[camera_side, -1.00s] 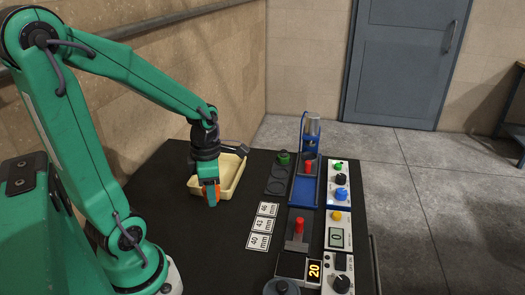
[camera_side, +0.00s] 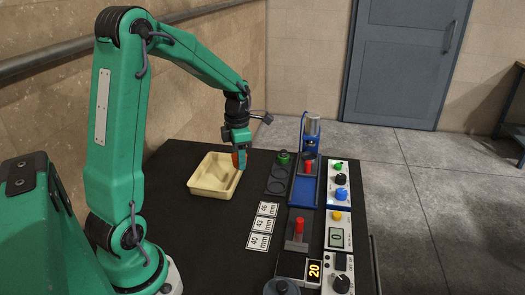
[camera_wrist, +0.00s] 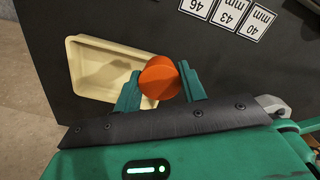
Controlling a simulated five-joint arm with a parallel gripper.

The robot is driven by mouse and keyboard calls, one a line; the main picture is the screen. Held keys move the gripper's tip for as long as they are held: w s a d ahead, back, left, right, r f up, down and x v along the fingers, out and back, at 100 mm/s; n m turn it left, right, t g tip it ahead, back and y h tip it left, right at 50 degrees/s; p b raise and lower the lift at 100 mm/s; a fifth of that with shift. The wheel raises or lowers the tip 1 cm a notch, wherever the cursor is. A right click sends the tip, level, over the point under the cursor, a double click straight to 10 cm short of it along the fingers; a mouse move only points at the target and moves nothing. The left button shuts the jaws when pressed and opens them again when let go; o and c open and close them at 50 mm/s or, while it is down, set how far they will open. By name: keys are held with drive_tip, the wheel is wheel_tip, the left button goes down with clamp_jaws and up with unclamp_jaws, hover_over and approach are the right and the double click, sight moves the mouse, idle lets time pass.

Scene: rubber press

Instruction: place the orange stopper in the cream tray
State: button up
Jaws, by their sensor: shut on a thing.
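My gripper (camera_wrist: 160,88) is shut on the orange stopper (camera_wrist: 159,77), which sits between its two green fingertips in the wrist view. In the side view my gripper (camera_side: 239,160) is at the right rim of the cream tray (camera_side: 205,190), with a bit of the orange stopper (camera_side: 236,160) showing at its fingers. The stopper appears to be held above the tray's far right part. The cream tray also shows in the wrist view (camera_wrist: 85,70), to the left of the stopper, and its floor looks empty. The fingers partly cover the tray's right side.
Right of the tray are a dark holder with a green stopper (camera_side: 283,158), a blue press (camera_side: 305,188), red pieces (camera_side: 300,227) and control panels (camera_side: 340,235). Cards with mm labels (camera_side: 263,225) lie in front. The dark table left of them is clear.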

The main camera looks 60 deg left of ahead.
hover_over(219, 178)
wheel_tip(219, 178, down, 7)
drive_tip(key=shift+d, duration=0.1)
idle(0.4)
drive_tip(key=shift+f, duration=0.1)
drive_tip(key=shift+f, duration=1.9)
drive_tip(key=shift+f, duration=0.1)
drive_tip(key=o, duration=1)
drive_tip(key=shift+c, duration=0.2)
